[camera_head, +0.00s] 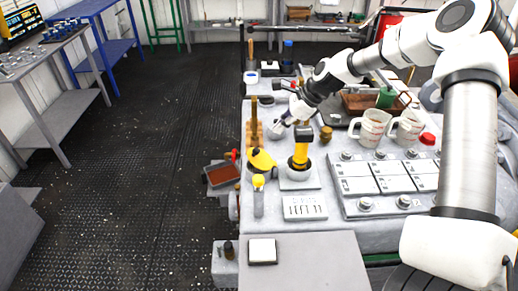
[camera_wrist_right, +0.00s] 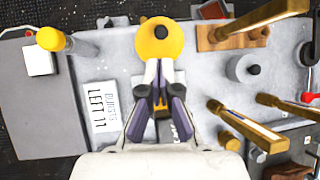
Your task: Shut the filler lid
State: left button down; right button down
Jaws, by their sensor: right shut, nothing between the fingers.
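A round yellow lid (camera_head: 262,160) with a dark knob, which I take for the filler lid, is near the left edge of the grey worktop. It also shows in the right wrist view (camera_wrist_right: 148,46), just beyond the fingertips. I cannot tell how far it is raised. My right gripper (camera_head: 276,132) is shut and empty, above and behind the lid in the head view. In the wrist view its fingertips (camera_wrist_right: 159,68) point at the lid and overlap its near edge; contact is unclear. A yellow and black post (camera_head: 300,162) stands right of the lid. My left gripper is not in view.
A yellow-topped bottle (camera_head: 258,200) stands in front of the lid, and a wooden block (camera_head: 254,138) behind it. Brass-coloured handles (camera_wrist_right: 285,105) rise right of the gripper in the wrist view. Measuring jugs (camera_head: 371,128) stand further right.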

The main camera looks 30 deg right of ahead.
jog(key=b, duration=0.3)
send_near(250, 156)
jog(key=f, duration=0.1)
jog(key=w+f, duration=0.1)
jog(key=f, duration=0.1)
jog(key=shift+w+d+f, duration=0.1)
jog(key=shift+w+f, duration=0.05)
jog(key=shift+w, duration=0.1)
jog(key=shift+w+a+f, duration=0.25)
jog(key=shift+f, duration=0.15)
jog(key=shift+r+p, duration=0.1)
jog(key=shift+p, duration=0.2)
jog(key=h+p, duration=0.1)
jog(key=p, duration=0.3)
jog(key=a+g+p, duration=0.1)
jog(key=p, duration=0.3)
jog(key=shift+w+a+h, duration=0.3)
jog(key=shift+w+h, duration=0.1)
jog(key=shift+w+a+f+g+h+p, duration=0.15)
jog(key=shift+a+f+p, duration=0.1)
jog(key=shift+f+p, duration=0.3)
jog(key=shift+w+a+f+g+h+p, duration=0.15)
jog(key=shift+a+f+p, duration=0.1)
jog(key=shift+f+p, duration=0.25)
jog(key=shift+w+a+f, duration=0.25)
jog(key=shift+a+f, duration=0.1)
jog(key=shift+f, duration=0.35)
